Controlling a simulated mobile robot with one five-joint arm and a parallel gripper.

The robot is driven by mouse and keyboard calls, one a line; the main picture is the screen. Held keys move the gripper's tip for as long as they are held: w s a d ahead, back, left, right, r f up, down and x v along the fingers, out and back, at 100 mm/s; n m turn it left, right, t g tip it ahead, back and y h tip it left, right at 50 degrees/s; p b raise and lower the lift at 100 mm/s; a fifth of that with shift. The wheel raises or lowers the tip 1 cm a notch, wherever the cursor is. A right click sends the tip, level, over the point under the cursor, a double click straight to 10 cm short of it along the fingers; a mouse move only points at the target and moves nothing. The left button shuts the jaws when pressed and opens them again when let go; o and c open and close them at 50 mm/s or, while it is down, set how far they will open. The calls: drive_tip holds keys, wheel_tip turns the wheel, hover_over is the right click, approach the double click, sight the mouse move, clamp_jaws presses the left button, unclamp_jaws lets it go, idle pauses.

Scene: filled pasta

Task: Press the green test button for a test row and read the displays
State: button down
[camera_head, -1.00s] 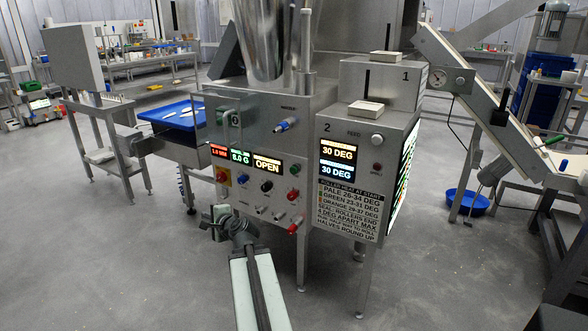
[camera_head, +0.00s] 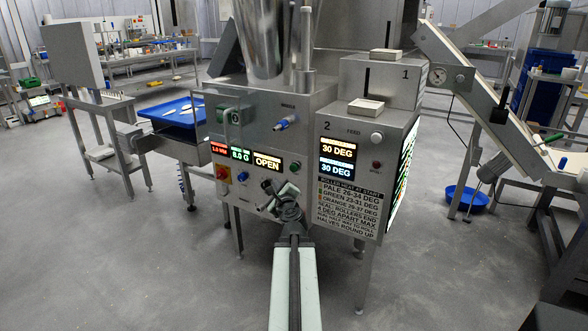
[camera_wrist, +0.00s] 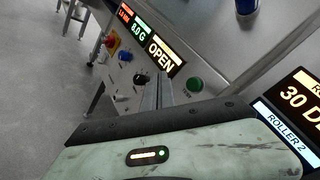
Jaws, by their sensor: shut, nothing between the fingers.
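A round green button (camera_head: 295,168) sits on the steel machine's front panel, right of the OPEN display (camera_head: 267,163); in the wrist view the button (camera_wrist: 195,85) is fully visible. Two displays on the right cabinet, upper (camera_head: 338,148) and lower (camera_head: 337,170), read 30 DEG. My gripper (camera_head: 268,187) is shut and empty before the panel, left of and below the button. In the wrist view its fingers (camera_wrist: 157,90) point left of the button.
A red knob on yellow (camera_head: 222,173), a blue knob (camera_head: 242,176) and a black knob (camera_wrist: 141,79) are near my gripper. A blue-handled valve (camera_head: 282,124) projects above. A blue tray (camera_head: 172,113) stands at left. Open floor lies at front left.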

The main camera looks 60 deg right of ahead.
drive_tip(key=d, duration=0.8)
drive_tip(key=shift+d, duration=0.25)
drive_tip(key=shift+d, duration=0.1)
idle(1.6)
drive_tip(key=shift+d, duration=0.35)
drive_tip(key=shift+d, duration=0.4)
idle(0.5)
drive_tip(key=shift+a, duration=0.85)
drive_tip(key=shift+a, duration=0.1)
drive_tip(key=a, duration=0.4)
drive_tip(key=shift+a, duration=0.4)
